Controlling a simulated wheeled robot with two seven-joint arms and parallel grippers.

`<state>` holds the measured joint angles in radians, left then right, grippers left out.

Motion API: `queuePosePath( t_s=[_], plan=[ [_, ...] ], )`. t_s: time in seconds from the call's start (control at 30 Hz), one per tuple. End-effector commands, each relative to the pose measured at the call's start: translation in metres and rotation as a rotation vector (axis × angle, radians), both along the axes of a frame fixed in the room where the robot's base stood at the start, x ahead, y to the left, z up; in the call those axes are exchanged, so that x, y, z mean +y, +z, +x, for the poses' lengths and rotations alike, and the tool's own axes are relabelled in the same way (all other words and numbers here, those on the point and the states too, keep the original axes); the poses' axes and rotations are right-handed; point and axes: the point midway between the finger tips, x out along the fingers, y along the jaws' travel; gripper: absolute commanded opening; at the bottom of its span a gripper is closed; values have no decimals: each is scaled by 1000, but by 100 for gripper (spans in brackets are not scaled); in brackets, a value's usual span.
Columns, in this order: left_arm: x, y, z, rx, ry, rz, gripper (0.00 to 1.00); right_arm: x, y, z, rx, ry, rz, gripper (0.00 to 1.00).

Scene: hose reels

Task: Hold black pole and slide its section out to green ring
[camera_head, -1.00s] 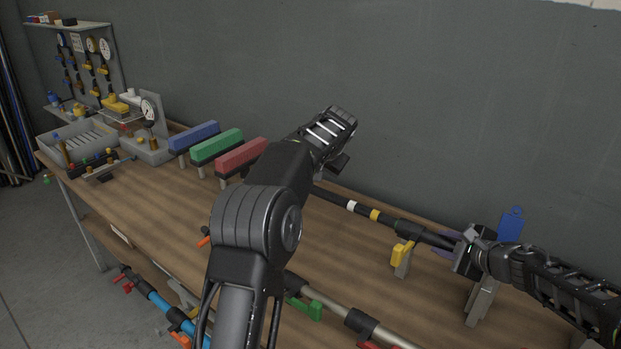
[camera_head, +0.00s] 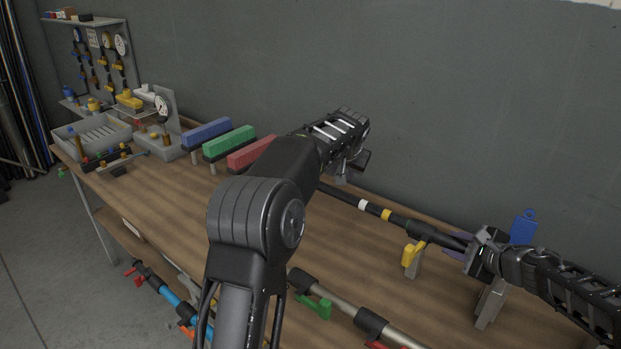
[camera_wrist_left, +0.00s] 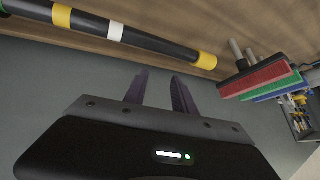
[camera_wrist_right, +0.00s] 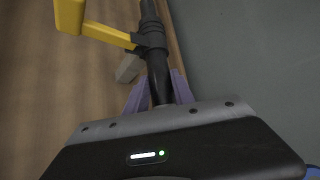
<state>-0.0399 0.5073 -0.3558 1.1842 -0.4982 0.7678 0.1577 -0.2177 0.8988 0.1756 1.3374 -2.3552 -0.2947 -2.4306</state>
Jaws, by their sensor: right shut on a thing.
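The black pole (camera_head: 340,193) lies along the back of the bench, with white and yellow bands. A yellow-levered clamp (camera_head: 411,254) is on it. My right gripper (camera_head: 470,254) is shut around the pole's thicker part, right of the clamp; its fingers flank the pole in the right wrist view (camera_wrist_right: 159,92). My left gripper (camera_wrist_left: 158,90) is open and empty, beside the thinner section and apart from it. The left wrist view shows this section's yellow-tipped end (camera_wrist_left: 205,60).
A grey tray (camera_head: 92,140) and a gauge stand (camera_head: 163,112) are farther left. A second pole with a green lever (camera_head: 315,305) runs along the front. The wall is close behind.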

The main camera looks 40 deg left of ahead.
Motion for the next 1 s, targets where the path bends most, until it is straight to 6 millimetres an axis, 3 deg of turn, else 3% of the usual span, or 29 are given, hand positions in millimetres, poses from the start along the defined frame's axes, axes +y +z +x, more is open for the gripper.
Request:
queuePosePath(
  t_s=[0.2,0.37,0.47,0.63,0.8,1.0],
  plan=[
    [-8,-26,34,-349,169,-310,51,0,0,0,0,0,0,0],
    [14,-28,42,-677,400,-557,57,0,0,0,0,0,0,0],
    [44,-28,31,-891,570,-676,57,0,0,0,0,0,0,0],
    [85,-36,-9,-1211,838,-800,57,0,0,0,0,0,0,0],
    [74,-62,-44,-1368,1000,-845,57,0,0,0,0,0,0,0],
    [56,-79,-61,-1406,1063,-850,57,0,0,0,0,0,0,0]
  ],
)
